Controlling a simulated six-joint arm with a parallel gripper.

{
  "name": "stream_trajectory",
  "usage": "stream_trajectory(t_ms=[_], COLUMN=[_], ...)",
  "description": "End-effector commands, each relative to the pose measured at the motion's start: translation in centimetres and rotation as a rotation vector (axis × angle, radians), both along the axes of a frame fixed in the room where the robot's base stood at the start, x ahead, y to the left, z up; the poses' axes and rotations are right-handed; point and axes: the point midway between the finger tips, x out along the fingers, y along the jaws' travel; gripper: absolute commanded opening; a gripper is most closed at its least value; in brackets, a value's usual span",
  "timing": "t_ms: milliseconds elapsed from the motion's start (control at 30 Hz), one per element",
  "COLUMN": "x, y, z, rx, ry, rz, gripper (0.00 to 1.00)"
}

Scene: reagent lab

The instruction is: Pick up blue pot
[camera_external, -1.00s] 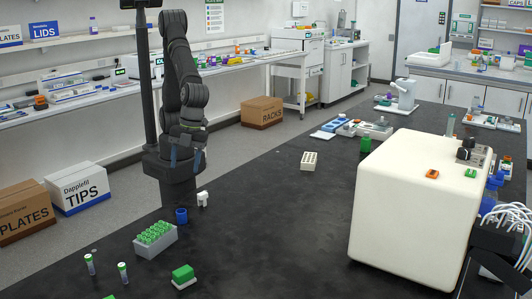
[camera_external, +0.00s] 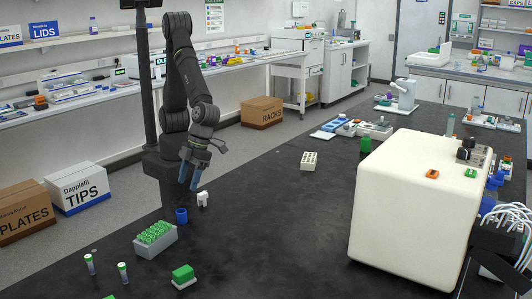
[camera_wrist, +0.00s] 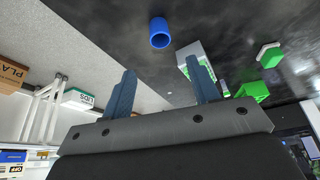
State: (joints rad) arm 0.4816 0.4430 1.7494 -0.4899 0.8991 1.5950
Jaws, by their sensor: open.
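The blue pot (camera_external: 181,215) is a small open cylinder standing upright on the black bench, near the arm's base. It also shows in the wrist view (camera_wrist: 160,33), at the top, beyond my fingertips. My gripper (camera_external: 188,187) is open and empty, its blue-grey fingers pointing down just above the pot and apart from it. In the wrist view my gripper (camera_wrist: 160,82) has its two fingers wide apart, with nothing between them.
A white piece (camera_external: 203,199) stands close to the pot's right. A grey rack (camera_external: 156,245) of green-capped tubes stands in front. A green-topped block (camera_external: 183,275) lies nearer.

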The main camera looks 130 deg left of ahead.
Motion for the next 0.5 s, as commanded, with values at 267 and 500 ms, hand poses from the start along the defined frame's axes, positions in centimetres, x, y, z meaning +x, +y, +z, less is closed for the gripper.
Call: stream_trajectory(t_ms=[267, 500], x=[-0.4, -0.5], y=[-2.0, -2.5], z=[-4.9, -6.4], rx=[0.001, 0.000], ry=[0.003, 0.001], rz=[0.000, 0.001], gripper=[0.55, 0.55])
